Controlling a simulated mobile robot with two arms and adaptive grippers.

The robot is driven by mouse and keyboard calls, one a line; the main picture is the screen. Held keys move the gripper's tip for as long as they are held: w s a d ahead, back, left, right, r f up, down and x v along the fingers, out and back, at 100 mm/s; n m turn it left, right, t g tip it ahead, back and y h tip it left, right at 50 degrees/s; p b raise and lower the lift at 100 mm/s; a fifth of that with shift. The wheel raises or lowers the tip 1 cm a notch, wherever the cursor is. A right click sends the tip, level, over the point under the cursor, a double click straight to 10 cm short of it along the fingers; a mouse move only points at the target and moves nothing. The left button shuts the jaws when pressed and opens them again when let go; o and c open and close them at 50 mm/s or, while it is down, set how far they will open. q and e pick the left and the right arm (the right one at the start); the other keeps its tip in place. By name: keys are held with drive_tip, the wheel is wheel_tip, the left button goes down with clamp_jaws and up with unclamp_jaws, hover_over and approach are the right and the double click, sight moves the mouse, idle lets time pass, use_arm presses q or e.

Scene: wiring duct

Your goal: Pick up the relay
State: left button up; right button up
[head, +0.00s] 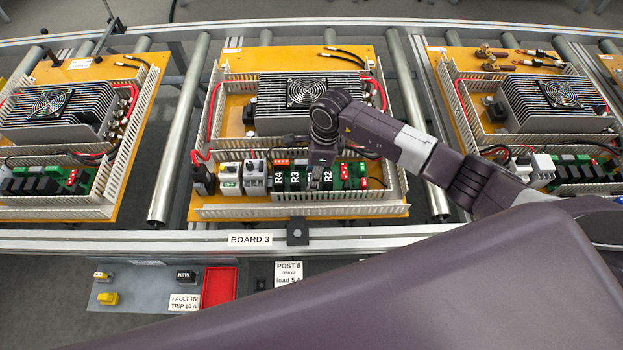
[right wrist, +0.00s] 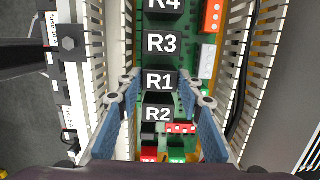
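A row of black relays sits on Board 3. In the right wrist view they are labelled R4 (right wrist: 163,4), R3 (right wrist: 161,43), R1 (right wrist: 160,79) and R2 (right wrist: 157,114). In the head view R2 (head: 327,174) is at the right end of the row, and my gripper partly covers R1. My right gripper (right wrist: 158,84) is open and points down over the row. Its two fingers stand on either side around R1 and R2, with nothing visibly held. Contact cannot be told. My left gripper is not in view.
White slotted duct walls (head: 300,211) flank the row closely, and a finned heatsink with a fan (head: 305,92) stands behind.

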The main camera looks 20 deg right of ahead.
drive_tip(key=c, duration=0.5)
drive_tip(key=shift+r, duration=0.1)
drive_tip(key=shift+w+r, duration=0.15)
drive_tip(key=shift+r, duration=0.25)
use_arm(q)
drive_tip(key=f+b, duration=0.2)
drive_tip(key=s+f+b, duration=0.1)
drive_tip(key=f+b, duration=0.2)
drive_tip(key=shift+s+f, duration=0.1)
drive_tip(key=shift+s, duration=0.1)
use_arm(e)
wheel_tip(320, 180, up, 19)
drive_tip(key=shift+r, duration=0.1)
drive_tip(key=shift+r, duration=0.2)
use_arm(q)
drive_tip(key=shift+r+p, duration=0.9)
use_arm(e)
drive_tip(key=shift+r, duration=1.8)
